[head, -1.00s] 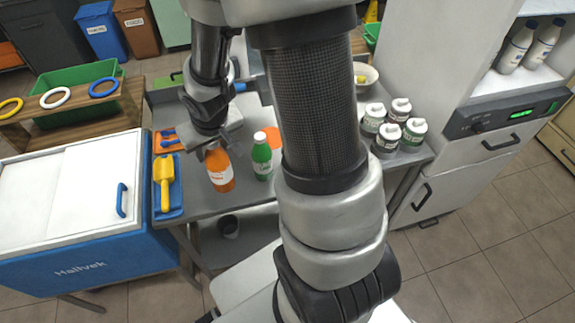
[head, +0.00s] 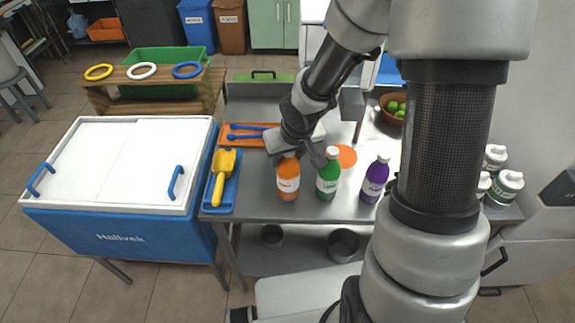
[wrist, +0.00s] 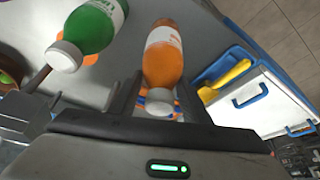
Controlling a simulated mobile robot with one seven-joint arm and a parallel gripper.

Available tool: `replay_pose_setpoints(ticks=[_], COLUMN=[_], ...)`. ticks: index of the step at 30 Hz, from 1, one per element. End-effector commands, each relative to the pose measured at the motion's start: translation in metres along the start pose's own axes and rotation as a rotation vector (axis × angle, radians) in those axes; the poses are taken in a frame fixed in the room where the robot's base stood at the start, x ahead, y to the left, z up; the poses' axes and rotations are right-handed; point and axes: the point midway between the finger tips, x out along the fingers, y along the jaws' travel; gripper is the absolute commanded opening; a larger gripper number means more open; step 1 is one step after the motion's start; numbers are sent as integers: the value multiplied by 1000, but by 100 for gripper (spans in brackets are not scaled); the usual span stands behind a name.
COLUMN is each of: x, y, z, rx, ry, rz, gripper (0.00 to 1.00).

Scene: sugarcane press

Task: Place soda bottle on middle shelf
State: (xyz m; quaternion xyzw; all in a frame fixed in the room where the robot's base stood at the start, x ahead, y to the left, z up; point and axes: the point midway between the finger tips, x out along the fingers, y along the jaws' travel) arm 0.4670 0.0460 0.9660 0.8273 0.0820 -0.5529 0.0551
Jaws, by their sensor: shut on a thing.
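An orange soda bottle (head: 288,182) with a white label stands upright at the front of the steel table (head: 255,204). My gripper (head: 304,157) is shut on its upper part from above. In the wrist view the orange bottle (wrist: 163,55) lies between the two fingers (wrist: 160,98), its white cap close to the palm. I cannot tell whether its base touches the table. A green bottle (head: 328,178) stands just right of it, apart from it, and a purple bottle (head: 375,180) stands further right. The middle shelf is not identifiable in the current views.
A blue cooler (head: 130,237) with a white lid is at left. A blue tray with a yellow scoop (head: 223,175) lies beside the bottles. White-capped bottles (head: 505,187) stand at right, partly behind my arm. A wooden ring stand (head: 150,105) and a bowl of limes (head: 394,110) are behind.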

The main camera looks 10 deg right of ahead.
Motion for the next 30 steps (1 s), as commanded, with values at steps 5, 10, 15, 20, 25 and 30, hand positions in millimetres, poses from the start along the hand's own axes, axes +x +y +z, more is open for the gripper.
replay_pose_setpoints(ticks=[5,10,15,20,25,30], x=[20,18,23,21,21,14], y=[0,0,0,0,0,0], z=[8,7,9,9,9,6], rx=[-2,0,0,0,0,0], ry=[1,2,2,0,0,0], rz=[0,0,0,0,0,0], gripper=[0,0,0,62,62,62])
